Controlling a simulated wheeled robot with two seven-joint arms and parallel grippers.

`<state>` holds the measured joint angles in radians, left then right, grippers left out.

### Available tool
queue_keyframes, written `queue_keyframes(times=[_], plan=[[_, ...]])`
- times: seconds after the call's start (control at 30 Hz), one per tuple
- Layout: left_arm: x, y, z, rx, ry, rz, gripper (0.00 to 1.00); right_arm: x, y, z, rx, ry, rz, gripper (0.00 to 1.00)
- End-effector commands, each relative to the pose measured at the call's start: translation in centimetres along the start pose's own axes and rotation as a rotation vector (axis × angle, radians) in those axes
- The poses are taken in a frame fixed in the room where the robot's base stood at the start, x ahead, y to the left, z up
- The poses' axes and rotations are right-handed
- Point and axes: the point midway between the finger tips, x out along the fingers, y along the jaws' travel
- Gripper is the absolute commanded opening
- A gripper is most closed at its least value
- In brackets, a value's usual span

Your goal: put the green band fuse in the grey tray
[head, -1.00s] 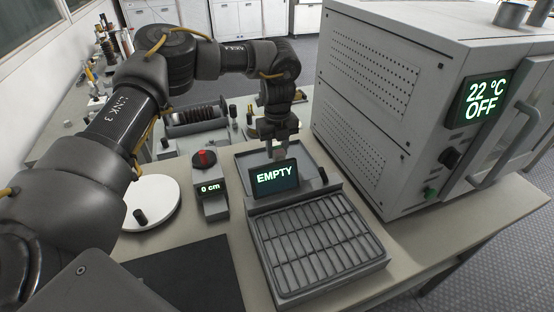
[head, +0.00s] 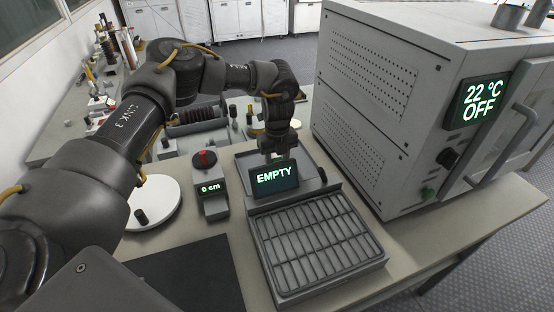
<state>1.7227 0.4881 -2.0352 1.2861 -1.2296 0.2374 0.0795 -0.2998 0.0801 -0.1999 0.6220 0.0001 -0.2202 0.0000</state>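My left arm comes in from the left and reaches over the bench. Its gripper (head: 274,152) points down over a shallow grey tray-like recess (head: 312,163) behind the screen that reads EMPTY (head: 276,179). The screen hides the lower fingertips, so I cannot tell whether they are open or shut. A faint greenish spot shows by the fingertips; I cannot tell whether it is a fuse. No fuse with a green band can be made out clearly. In front of the screen is a grey slotted rack (head: 320,242); its slots look empty. My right gripper is not in view.
A large grey oven (head: 400,110) reading 22 °C OFF stands to the right. A small gauge (head: 211,186) reading 0 cm with a red knob and a white disc (head: 160,203) with a black post stand to the left. A dark mat (head: 190,272) lies at the front.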

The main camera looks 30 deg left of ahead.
Motion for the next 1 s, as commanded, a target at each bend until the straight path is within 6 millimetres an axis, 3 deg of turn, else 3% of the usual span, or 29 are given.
queue_keyframes(times=[0.1, 0.47, 1.0], plan=[[-0.1, 0.0, 0.0, 0.0, 0.0, 0.0, 0.54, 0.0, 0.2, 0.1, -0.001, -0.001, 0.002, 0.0], [-0.8, -0.1, 0.1, 0.0, -0.002, -0.003, 0.54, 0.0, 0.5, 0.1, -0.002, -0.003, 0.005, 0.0], [-10.8, -0.1, 0.0, 0.001, -0.003, -0.002, 0.54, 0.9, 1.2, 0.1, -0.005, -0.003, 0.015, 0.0]])
